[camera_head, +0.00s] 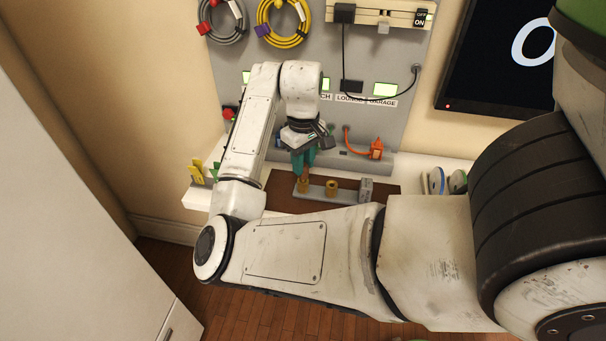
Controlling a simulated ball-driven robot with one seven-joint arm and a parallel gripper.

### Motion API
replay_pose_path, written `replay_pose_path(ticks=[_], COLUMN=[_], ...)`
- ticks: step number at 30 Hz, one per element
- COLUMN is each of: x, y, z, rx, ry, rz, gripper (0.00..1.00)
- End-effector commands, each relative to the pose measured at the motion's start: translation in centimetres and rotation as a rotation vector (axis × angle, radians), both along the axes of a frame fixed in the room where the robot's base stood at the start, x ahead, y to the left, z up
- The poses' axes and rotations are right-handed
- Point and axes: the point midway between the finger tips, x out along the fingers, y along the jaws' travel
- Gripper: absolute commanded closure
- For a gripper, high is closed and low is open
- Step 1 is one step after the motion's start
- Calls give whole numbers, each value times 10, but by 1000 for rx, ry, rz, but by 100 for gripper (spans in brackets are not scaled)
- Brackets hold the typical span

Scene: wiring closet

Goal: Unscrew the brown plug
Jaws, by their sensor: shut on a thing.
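A small brown plug (304,186) stands upright on a grey bar (318,196) on the work shelf. My gripper (304,172) points down from above, its teal fingers closed around the top of this plug. The fingers hide the plug's upper part. A second, similar brown, round piece (332,188) stands on the same bar just to the right, apart from my fingers. Whether the held plug is loose in its seat cannot be told at this size.
The bar lies on a dark brown mat (285,203) with a grey block (366,187) at its right end. An orange plug with cable (376,149) is behind. Yellow and green pieces (197,169) stand at the shelf's left. Coiled cables (283,22) hang on the grey panel above.

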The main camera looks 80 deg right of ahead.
Motion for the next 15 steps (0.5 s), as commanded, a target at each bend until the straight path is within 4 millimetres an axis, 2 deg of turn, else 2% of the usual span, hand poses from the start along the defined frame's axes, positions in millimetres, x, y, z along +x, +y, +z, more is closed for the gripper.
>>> replay_pose_path(ticks=[15], x=[0], y=[0], z=[10], rx=[0], ry=[0], rz=[0], gripper=[100])
